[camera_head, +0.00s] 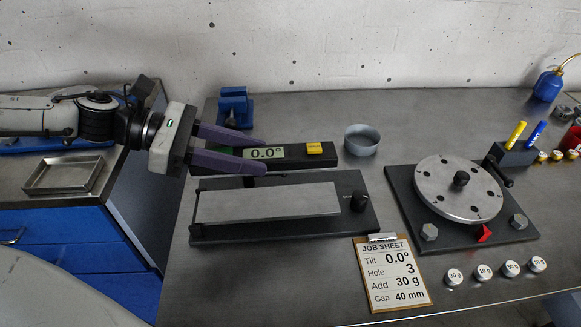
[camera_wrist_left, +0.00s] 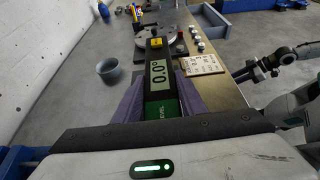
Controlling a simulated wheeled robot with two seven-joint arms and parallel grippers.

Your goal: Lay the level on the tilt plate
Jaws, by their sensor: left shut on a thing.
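The level is a dark bar (camera_head: 293,152) with a lit display reading 0.0° and a yellow button. My left gripper (camera_head: 263,155) is shut on it, with purple fingers on either side near the display. In the left wrist view the level (camera_wrist_left: 158,75) points forward between the fingers. The tilt plate (camera_head: 270,205) is a long grey plate on a black base with a knob (camera_head: 359,200) at its right end. The level shows just behind the plate in the head view; I cannot tell its height.
A grey bowl (camera_head: 361,140) stands right of the level, a blue vise (camera_head: 235,106) behind. A job sheet (camera_head: 393,275) lies in front. The rotor disc (camera_head: 458,190) on its black base is at right, with several small weights (camera_head: 483,272) before it.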

